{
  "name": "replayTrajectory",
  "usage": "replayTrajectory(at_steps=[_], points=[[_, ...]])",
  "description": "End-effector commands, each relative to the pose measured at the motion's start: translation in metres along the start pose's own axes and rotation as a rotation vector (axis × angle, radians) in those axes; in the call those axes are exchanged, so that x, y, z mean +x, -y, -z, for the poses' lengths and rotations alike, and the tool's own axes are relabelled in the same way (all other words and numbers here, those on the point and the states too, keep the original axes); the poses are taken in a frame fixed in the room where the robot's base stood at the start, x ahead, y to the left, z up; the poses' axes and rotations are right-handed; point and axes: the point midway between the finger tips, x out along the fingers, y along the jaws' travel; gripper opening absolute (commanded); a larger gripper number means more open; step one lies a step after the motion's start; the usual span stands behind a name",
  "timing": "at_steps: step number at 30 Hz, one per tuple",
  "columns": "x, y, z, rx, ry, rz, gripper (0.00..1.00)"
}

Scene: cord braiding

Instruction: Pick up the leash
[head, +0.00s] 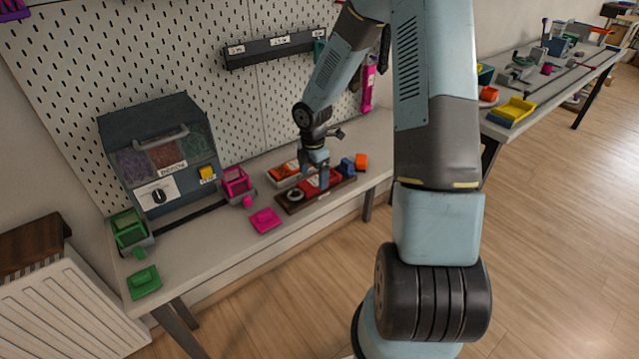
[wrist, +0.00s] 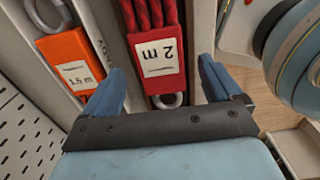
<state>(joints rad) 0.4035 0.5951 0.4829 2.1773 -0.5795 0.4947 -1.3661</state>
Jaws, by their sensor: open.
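A red leash (wrist: 150,82) with a "2 m" label lies in a narrow slot in the wrist view. Its red braided cords run off the top edge, and a metal ring shows at its near end. An orange leash (wrist: 62,47) labelled "1.5 m" lies in the slot to its left. My gripper (wrist: 162,75) is open, with one blue finger on each side of the red leash's tag. In the head view my gripper (head: 314,180) is low over the brown tray (head: 290,207) and partly hides the red piece there. I cannot tell whether the fingers touch the leash.
A dispenser box (head: 158,160) stands at the left of the bench (head: 200,240). Pink dish (head: 265,220) and green dish (head: 144,282) lie near the front edge. Blue (head: 347,166) and orange (head: 361,161) blocks are just right of the tray. A pegboard (head: 130,50) rises behind.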

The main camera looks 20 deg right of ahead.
Motion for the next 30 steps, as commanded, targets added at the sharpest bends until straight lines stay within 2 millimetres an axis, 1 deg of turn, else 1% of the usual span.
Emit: replayTrajectory(at_steps=[1,3,6,14,30], points=[[0.008,0.001,0.001,-0.002,-0.001,0.003,0.92],[0.015,0.0,0.001,-0.001,0.0,0.002,0.92],[0.022,0.001,0.001,0.0,0.0,0.002,0.92],[0.024,0.0,0.0,0.0,0.0,0.0,0.92],[0.024,0.001,-0.001,0.001,0.0,0.0,0.41]])
